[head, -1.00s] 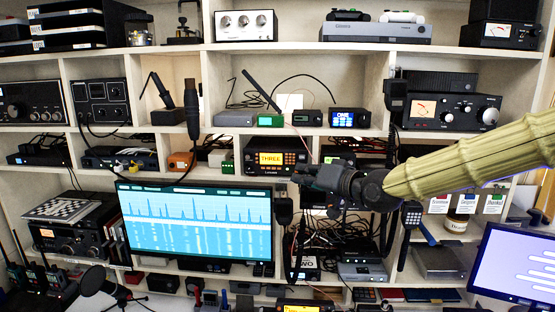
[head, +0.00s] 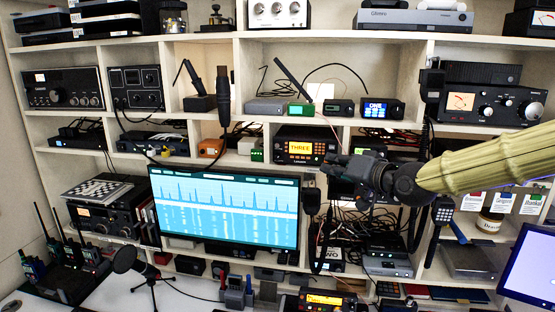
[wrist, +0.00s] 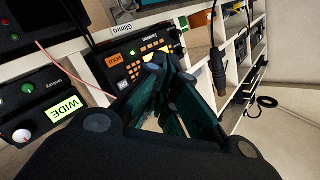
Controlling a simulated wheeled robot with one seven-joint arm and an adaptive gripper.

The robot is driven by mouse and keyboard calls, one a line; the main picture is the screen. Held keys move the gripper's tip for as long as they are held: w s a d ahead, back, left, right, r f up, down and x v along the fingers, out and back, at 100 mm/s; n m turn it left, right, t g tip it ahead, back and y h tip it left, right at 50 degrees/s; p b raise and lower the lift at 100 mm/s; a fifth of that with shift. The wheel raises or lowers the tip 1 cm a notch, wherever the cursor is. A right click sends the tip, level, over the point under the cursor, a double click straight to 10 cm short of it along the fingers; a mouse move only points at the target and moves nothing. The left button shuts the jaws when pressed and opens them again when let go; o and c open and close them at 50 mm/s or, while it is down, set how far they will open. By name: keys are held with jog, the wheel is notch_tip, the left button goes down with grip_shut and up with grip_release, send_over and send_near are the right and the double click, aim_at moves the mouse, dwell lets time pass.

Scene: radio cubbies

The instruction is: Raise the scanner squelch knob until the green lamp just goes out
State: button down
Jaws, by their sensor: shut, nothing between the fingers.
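The scanner (head: 305,148) looks to be the black radio with an orange lit screen reading "THREE", on a middle shelf in the head view. In the wrist view, a black radio with orange keys (wrist: 135,62) lies just beyond my fingertips, partly hidden by them. My gripper (head: 328,166) is shut and empty, just below and right of the scanner's front. It also shows in the wrist view (wrist: 152,68), with its fingertips together.
In the wrist view, a black unit (wrist: 45,108) with a "WIDE" label, a white knob and a green spot stands at left. A pink cable (wrist: 70,75) crosses beside it. A wide monitor (head: 228,208) stands below left of the scanner. A hanging microphone (head: 223,105) is further left.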

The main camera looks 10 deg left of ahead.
aim_at(277, 159)
jog(key=c, duration=1.6)
grip_release()
jog(key=shift+a+r, duration=0.15)
jog(key=shift+a, duration=0.15)
jog(key=shift+c, duration=0.2)
jog(key=shift+o, duration=1.1)
jog(key=a, duration=0.1)
jog(key=a+r+t, duration=0.1)
jog(key=a, duration=0.1)
jog(key=w+a+r+t, duration=0.1)
jog(key=a, duration=0.1)
jog(key=shift+a+h, duration=0.15)
jog(key=shift+h, duration=0.15)
jog(key=s+a+f+m+t+h, duration=0.1)
jog(key=s+a+f+t+h, duration=0.15)
jog(key=a+h, duration=0.3)
jog(key=s+a+f+m+t+h, duration=0.1)
jog(key=a+f+t+h, duration=0.1)
jog(key=a+f+h, duration=0.3)
jog(key=shift+h, duration=0.25)
jog(key=w+p, duration=0.1)
jog(key=w, duration=0.2)
jog(key=w+r+p, duration=0.1)
jog(key=w, duration=0.3)
jog(key=w+r+p, duration=0.1)
jog(key=w+p, duration=0.1)
jog(key=w, duration=0.1)
jog(key=shift+w+d+r, duration=0.1)
jog(key=shift+w+d, duration=0.05)
jog(key=shift+d, duration=0.15)
